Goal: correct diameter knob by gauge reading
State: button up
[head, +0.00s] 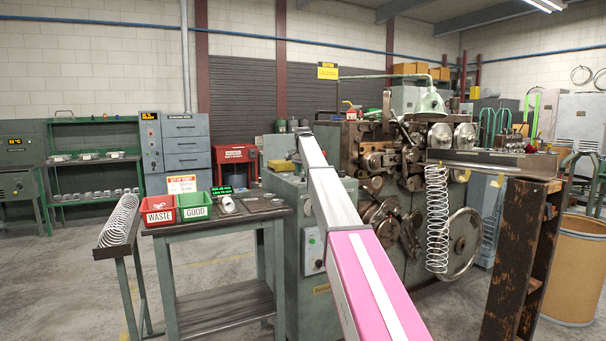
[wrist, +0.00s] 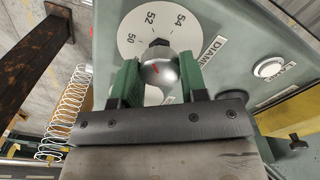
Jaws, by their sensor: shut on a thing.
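The silver diameter knob (wrist: 160,70) has a red mark on its face and sits on a green panel. A white dial (wrist: 133,32) behind it shows 50, 52 and 54; a partly hidden label to the right begins "DIAM". My gripper (wrist: 159,76) has its green fingers on both sides of the knob and is shut on it. In the head view my arm hides the gripper and knob. A small gauge display (head: 221,190) with green text stands behind the bins; its reading is too small to read.
The coiler (head: 400,170) stands behind my arm, with a hanging spring (head: 437,220) at its right. A red WASTE bin (head: 158,212) and green GOOD bin (head: 194,208) sit on a bench (head: 215,224). A white button (wrist: 269,67) lies right of the knob.

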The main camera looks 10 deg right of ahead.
aim_at(303, 173)
dwell(0.4)
jog(key=o, duration=0.9)
jog(key=shift+r, duration=0.15)
notch_tip(303, 173, up, 11)
jog(key=shift+f, duration=0.2)
jog(key=shift+s, duration=0.1)
